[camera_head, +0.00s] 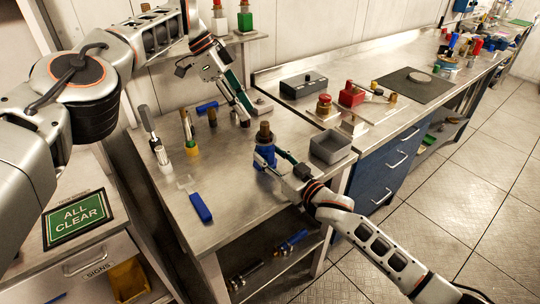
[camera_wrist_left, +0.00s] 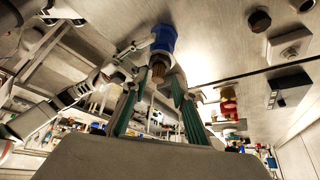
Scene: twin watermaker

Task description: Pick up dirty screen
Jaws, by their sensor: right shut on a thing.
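A brown, ridged cylinder, which looks like the dirty screen (camera_head: 264,132), stands upright out of a blue housing (camera_head: 264,155) at the bench's front edge. In the left wrist view the brown screen (camera_wrist_left: 158,68) and the blue housing (camera_wrist_left: 163,38) are ahead of the fingers. My right gripper (camera_head: 272,165) is shut on the blue housing, from the front right. My left gripper (camera_head: 246,108) has green fingers pointing down, above and behind the screen. Its fingers (camera_wrist_left: 160,85) are spread, with the screen seen between their tips; I see no contact.
A grey open bin (camera_head: 332,146) stands to the right of the housing. Small bottles (camera_head: 190,146) and a blue-handled scraper (camera_head: 200,207) are on the left part of the bench. A red block (camera_head: 351,95) and black box (camera_head: 303,85) stand on the counter at the right.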

